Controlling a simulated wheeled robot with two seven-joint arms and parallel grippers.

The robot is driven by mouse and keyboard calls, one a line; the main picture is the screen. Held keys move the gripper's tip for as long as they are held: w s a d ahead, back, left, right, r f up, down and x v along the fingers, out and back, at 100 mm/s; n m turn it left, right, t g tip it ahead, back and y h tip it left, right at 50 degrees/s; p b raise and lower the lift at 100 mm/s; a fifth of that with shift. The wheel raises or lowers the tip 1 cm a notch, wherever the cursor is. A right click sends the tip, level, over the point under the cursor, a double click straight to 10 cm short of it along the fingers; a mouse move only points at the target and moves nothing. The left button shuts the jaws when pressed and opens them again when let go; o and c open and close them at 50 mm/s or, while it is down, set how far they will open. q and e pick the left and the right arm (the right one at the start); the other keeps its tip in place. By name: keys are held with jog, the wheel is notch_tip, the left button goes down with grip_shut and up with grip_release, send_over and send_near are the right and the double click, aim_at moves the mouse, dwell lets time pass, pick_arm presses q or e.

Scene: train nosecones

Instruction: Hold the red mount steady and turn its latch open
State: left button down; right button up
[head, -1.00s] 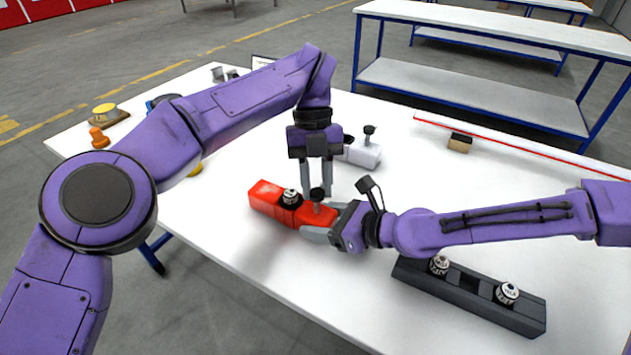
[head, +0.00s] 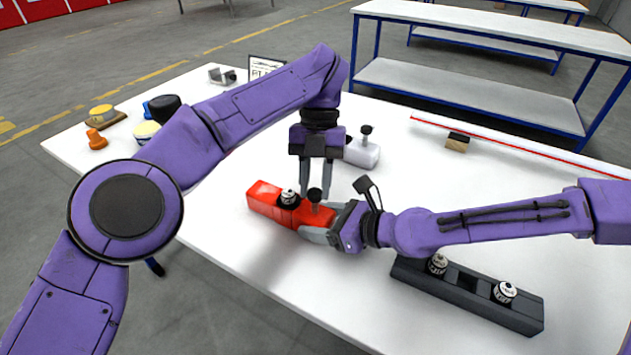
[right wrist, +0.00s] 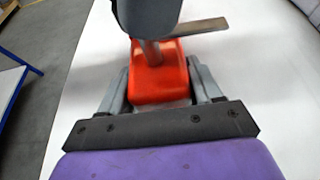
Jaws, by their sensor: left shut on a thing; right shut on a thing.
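The red mount (head: 263,197) lies on the white table with a white-and-black round piece (head: 289,197) on top. Beside that piece stands its latch, a dark knob (head: 314,194) on a stem. My right gripper (head: 318,227) is shut on the mount's near right end. In the right wrist view the red end (right wrist: 155,82) sits between the fingers, with the grey stem (right wrist: 150,52) rising from it. My left gripper (head: 315,194) points down from above, shut on the latch knob. Its fingers partly hide the knob, so the latch's exact angle is unclear.
A dark rack (head: 468,292) with two white-topped round pieces lies below my right forearm. A white mount (head: 362,152) with a dark knob stands behind my left gripper. A small block (head: 457,142) is at the back right. Yellow, orange and black items sit at the far left.

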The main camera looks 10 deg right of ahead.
pick_arm(q)
jog(key=c, duration=0.8)
grip_release()
